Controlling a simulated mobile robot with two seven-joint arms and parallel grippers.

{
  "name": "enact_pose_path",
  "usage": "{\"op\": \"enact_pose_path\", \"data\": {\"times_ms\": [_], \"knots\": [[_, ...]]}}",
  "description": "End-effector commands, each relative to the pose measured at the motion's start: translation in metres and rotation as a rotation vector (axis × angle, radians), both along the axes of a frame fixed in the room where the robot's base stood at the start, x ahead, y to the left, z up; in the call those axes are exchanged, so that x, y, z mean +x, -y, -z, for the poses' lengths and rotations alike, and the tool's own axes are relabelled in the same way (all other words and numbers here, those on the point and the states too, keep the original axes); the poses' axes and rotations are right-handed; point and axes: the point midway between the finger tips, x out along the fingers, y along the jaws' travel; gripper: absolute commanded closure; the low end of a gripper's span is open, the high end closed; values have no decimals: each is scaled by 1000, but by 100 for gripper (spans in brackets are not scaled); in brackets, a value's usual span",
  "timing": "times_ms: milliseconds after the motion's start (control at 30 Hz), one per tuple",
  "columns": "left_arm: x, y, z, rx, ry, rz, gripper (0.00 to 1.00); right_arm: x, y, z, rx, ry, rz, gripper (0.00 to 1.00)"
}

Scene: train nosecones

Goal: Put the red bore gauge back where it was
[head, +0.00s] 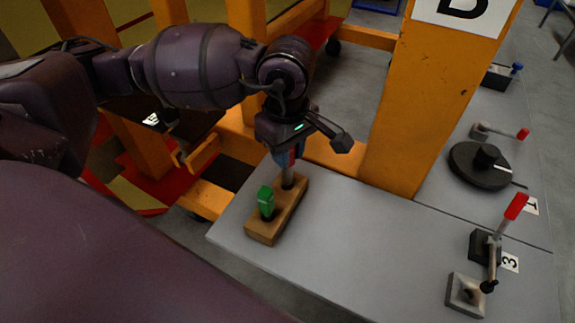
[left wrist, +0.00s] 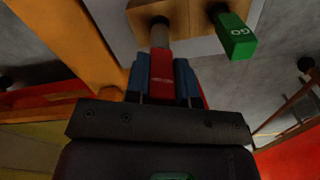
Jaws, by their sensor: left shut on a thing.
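The red bore gauge (head: 290,158) has a red handle and a grey metal shaft. My left gripper (head: 288,154) is shut on the handle and holds the gauge upright over a wooden block (head: 262,230). In the left wrist view, the blue pads of the left gripper (left wrist: 163,80) sit on either side of the red handle (left wrist: 160,68). The shaft's lower end meets the far end of the block (left wrist: 195,10); how deep it sits is hidden. A green gauge marked GO (head: 267,203) stands in the block's near end. My right gripper is not in view.
The block stands on a grey table (head: 350,240) near its left edge. Orange posts (head: 425,95) rise behind. On the right are a red-handled lever device (head: 487,245), a black round disc (head: 480,168) and another red-tipped lever (head: 498,131). The table's middle is clear.

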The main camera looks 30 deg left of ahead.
Motion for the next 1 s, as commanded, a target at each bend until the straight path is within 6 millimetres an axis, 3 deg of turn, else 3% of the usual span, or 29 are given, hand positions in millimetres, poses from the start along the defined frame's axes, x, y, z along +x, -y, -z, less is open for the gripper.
{"op": "enact_pose_path", "data": {"times_ms": [167, 400, 833, 867, 1000], "knots": [[0, 0, 10, 0, -1, -1, 100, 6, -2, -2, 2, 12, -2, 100], [0, 0, 41, 0, -2, -1, 100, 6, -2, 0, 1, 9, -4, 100], [0, 0, 48, 0, 0, 0, 100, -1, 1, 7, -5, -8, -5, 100], [0, 0, 48, 0, 0, 0, 75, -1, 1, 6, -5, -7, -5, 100], [0, 0, 47, 0, 1, -1, 54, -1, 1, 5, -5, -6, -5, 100]]}}
